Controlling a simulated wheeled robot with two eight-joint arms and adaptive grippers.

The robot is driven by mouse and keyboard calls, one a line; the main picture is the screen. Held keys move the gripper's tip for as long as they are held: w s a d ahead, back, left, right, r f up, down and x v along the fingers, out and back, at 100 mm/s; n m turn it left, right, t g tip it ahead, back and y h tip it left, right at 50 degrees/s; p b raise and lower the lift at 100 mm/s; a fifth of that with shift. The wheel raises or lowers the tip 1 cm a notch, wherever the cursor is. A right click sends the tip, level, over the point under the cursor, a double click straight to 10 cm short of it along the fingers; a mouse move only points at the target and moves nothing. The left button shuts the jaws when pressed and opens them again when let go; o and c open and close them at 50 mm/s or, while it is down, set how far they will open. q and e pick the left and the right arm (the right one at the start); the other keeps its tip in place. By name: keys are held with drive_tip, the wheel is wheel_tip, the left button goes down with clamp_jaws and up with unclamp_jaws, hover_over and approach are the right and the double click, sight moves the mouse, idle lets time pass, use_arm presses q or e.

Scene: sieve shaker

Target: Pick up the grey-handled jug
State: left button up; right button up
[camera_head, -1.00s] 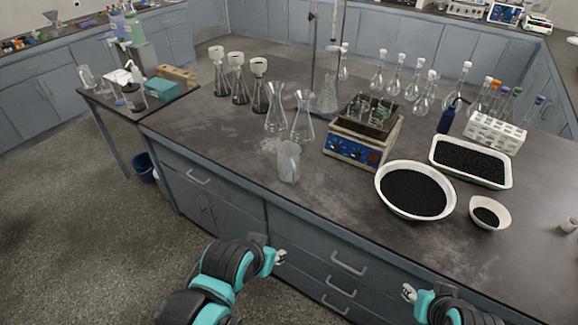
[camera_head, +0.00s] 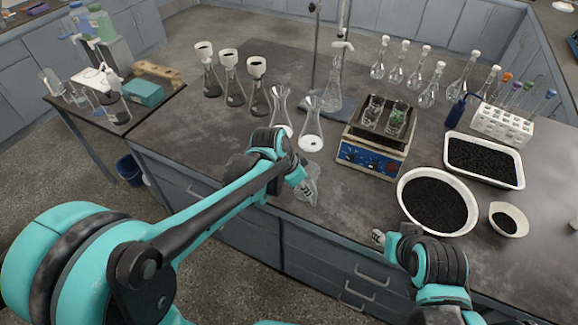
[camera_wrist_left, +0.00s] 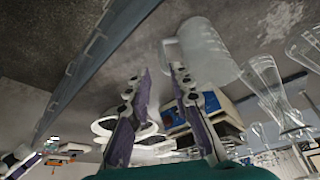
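The translucent jug (camera_head: 311,183) stands near the front edge of the dark bench, partly hidden by my left gripper (camera_head: 304,190) in the head view. In the left wrist view the jug (camera_wrist_left: 208,52) fills the upper middle, its pale grey handle (camera_wrist_left: 168,52) on its left side. My left gripper (camera_wrist_left: 160,75) is open there, with the handle just beyond the gap between its two fingertips; I cannot tell whether they touch it. My right gripper (camera_head: 379,237) is at the bench's front edge, away from the jug; its finger opening is too small to tell.
Two clear flasks (camera_head: 312,127) stand just behind the jug. A balance (camera_head: 372,157) with glassware on top is to its right, and a white bowl (camera_head: 436,230) of black grains is beyond my right gripper. Funnel-topped flasks (camera_head: 259,96) stand at the back left.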

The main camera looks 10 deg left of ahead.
use_arm(q)
drive_tip(key=w+f, duration=0.1)
drive_tip(key=b, duration=0.2)
hover_over(314, 205)
drive_tip(key=a, duration=0.2)
wheel_tip(314, 205, down, 5)
drive_tip(key=shift+m, duration=0.3)
drive_tip(key=x, duration=0.2)
drive_tip(key=b+x, duration=0.2)
drive_tip(key=x, duration=0.1)
drive_tip(key=shift+s+d+f, duration=0.3)
drive_tip(key=shift+d+f, duration=0.05)
drive_tip(key=shift+f, duration=0.05)
use_arm(e)
drive_tip(key=f, duration=0.4)
drive_tip(key=shift+w+a, duration=0.15)
drive_tip(key=shift+a, duration=0.1)
use_arm(q)
clamp_jaws()
